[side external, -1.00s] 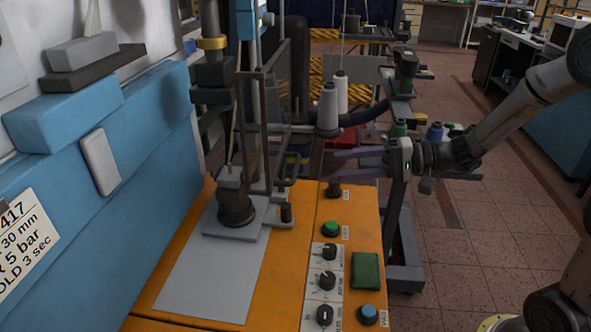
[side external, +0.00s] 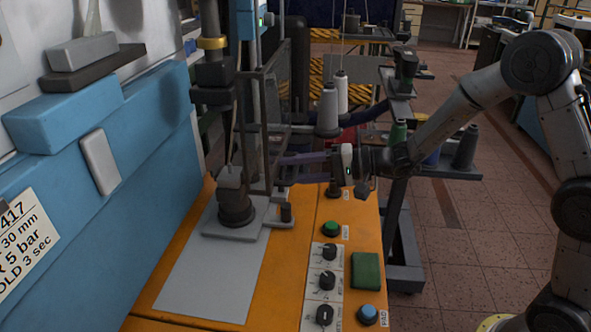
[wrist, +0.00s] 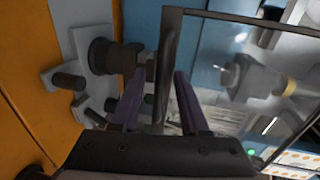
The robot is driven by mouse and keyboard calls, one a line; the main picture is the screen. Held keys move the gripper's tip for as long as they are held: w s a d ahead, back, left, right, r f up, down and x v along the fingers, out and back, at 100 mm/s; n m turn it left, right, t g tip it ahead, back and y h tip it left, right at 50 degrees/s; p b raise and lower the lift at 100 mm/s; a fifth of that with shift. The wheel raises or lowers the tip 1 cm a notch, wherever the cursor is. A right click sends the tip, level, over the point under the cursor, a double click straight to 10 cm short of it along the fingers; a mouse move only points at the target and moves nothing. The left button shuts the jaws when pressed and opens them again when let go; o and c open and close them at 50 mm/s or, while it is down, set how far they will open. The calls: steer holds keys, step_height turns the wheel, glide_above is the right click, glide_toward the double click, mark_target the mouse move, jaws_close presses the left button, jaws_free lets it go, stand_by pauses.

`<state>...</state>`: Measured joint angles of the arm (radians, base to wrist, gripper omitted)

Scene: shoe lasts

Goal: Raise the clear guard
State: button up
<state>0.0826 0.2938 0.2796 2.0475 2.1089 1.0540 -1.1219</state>
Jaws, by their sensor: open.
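The clear guard (side external: 268,125) is a see-through panel in a dark frame, standing in front of the press column in the side view. In the wrist view its pane (wrist: 225,55) fills the right half, and a dark frame bar runs down between my fingers. My gripper (side external: 281,170) has two purple fingers and reaches in from the right at the guard's lower part. In the wrist view my gripper (wrist: 152,88) is open, with one finger on each side of the bar. Whether either finger touches the bar cannot be told.
The orange bench (side external: 290,260) carries a dark round fixture (side external: 236,208) on a grey plate. A green button (side external: 331,229), dark knobs and a blue button (side external: 368,313) are at the front right. A thread cone (side external: 328,105) stands behind my gripper.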

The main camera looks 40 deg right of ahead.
jaws_close()
stand_by(1.3)
